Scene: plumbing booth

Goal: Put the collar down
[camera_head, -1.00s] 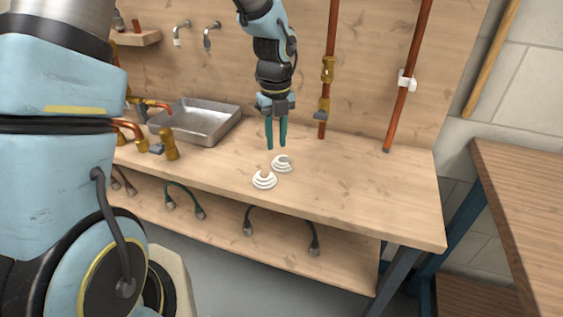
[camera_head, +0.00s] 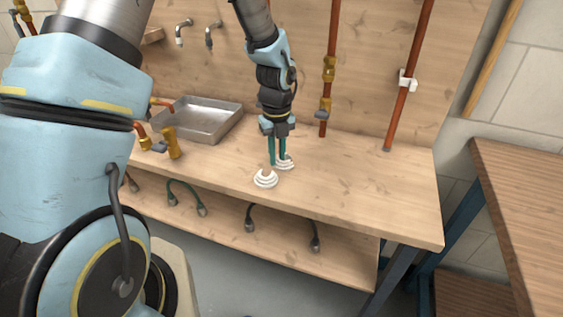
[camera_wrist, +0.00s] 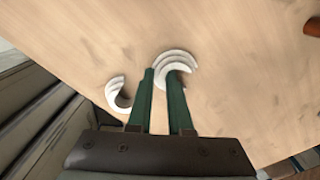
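Two white ringed collars sit on the wooden workbench (camera_head: 370,187). The nearer collar (camera_head: 265,180) stands at the front edge and also shows at the left of my fingers in the wrist view (camera_wrist: 115,95). The farther collar (camera_head: 287,163) is just behind and to the right of it. My gripper (camera_head: 278,163) points down at this farther collar, its two green fingers apart. In the wrist view the farther collar (camera_wrist: 178,57) shows at the fingertips, partly hidden by the right finger. Contact between fingers and collar cannot be told.
A metal tray (camera_head: 205,122) and a brass valve (camera_head: 171,143) are on the bench to the left. Copper pipes (camera_head: 408,85) rise at the back. The right part of the bench is clear. Another wooden table (camera_head: 530,190) stands to the right.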

